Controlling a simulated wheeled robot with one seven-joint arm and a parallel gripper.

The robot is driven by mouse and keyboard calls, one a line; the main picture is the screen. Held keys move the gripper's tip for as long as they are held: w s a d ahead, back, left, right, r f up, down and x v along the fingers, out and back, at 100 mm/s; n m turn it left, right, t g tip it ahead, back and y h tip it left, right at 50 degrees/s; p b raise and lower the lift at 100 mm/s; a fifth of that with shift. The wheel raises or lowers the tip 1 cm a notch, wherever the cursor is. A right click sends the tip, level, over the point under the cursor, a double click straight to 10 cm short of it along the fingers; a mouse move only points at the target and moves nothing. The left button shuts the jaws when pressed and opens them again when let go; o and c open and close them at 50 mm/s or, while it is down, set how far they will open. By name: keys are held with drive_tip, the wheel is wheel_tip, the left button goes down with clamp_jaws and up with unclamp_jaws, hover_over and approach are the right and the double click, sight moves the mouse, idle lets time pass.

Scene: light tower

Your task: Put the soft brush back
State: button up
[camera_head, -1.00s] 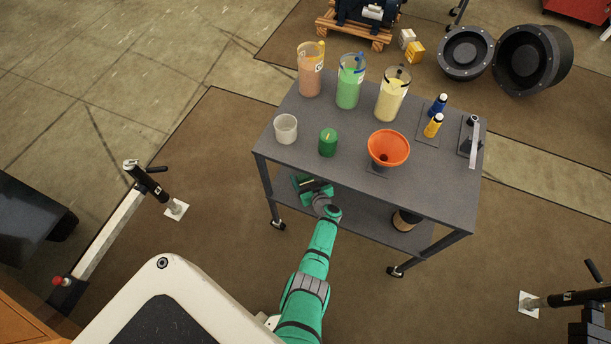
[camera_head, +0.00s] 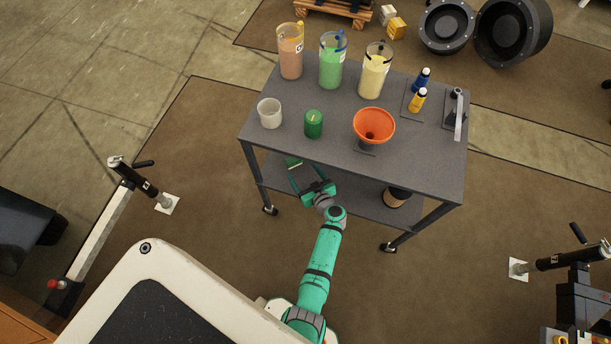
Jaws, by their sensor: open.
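I cannot make out the soft brush for certain. My gripper (camera_head: 300,176) is open at the left front of the grey cart (camera_head: 342,150), below its top and near its lower shelf (camera_head: 365,202). The top's front edge is close to the fingertips. A small pale and green piece shows near the fingertips; I cannot tell whether it is part of the brush or of the gripper. I see nothing clearly held between the fingers.
The cart's top holds jars of orange, green (camera_head: 331,62) and yellow contents, a white cup (camera_head: 270,113), a green cylinder (camera_head: 314,124), an orange funnel (camera_head: 374,125) and two small bottles (camera_head: 418,99). A spool (camera_head: 397,197) stands on the lower shelf. Floor in front is clear.

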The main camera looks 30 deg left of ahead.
drive_tip(key=shift+s+d+r, duration=0.25)
drive_tip(key=shift+s+d, duration=0.1)
drive_tip(key=shift+d, duration=0.25)
drive_tip(key=s+d+m+t+h, duration=0.2)
drive_tip(key=s+d+m+h, duration=0.15)
drive_tip(key=s+d, duration=0.65)
drive_tip(key=s+d+m+t+h, duration=0.1)
drive_tip(key=s+d+m+h, duration=0.25)
drive_tip(key=s+d, duration=0.6)
drive_tip(key=s+d+r+m+t+h, duration=0.1)
drive_tip(key=s+r, duration=0.3)
drive_tip(key=r, duration=0.7)
drive_tip(key=s+d+r+m+t+h, duration=0.2)
drive_tip(key=s+d+r, duration=0.2)
drive_tip(key=r, duration=0.6)
drive_tip(key=s+d+r+m+t+h, duration=0.1)
drive_tip(key=s+d+r+t, duration=0.1)
drive_tip(key=r, duration=0.9)
drive_tip(key=shift+s+d+r+m+h, duration=0.35)
drive_tip(key=shift+s+d, duration=0.2)
drive_tip(key=shift+s, duration=0.55)
